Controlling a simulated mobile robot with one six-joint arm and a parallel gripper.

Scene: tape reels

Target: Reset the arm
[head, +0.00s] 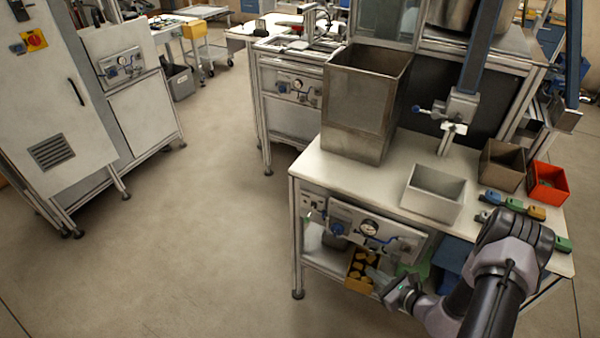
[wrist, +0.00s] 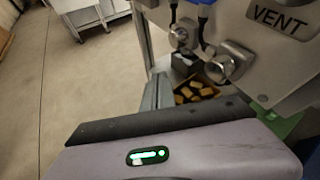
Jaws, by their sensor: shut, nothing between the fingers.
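My arm (head: 500,270) reaches in from the lower right of the head view, bent, in front of the workbench. My gripper (head: 378,277) is low, at the bench's front side, below the tabletop and close to the lower shelf. It is shut and holds nothing. In the wrist view, the purple-grey gripper body with a lit green indicator fills the bottom. The fingertips are hard to make out there.
A valve panel (head: 370,232), marked VENT in the wrist view (wrist: 262,45), is close by. A yellow bin (head: 360,272) of yellow pieces sits on the lower shelf. The tabletop holds a tall metal bin (head: 365,105), a white box (head: 433,193) and a red bin (head: 548,182). Floor (head: 200,230) is clear on the left.

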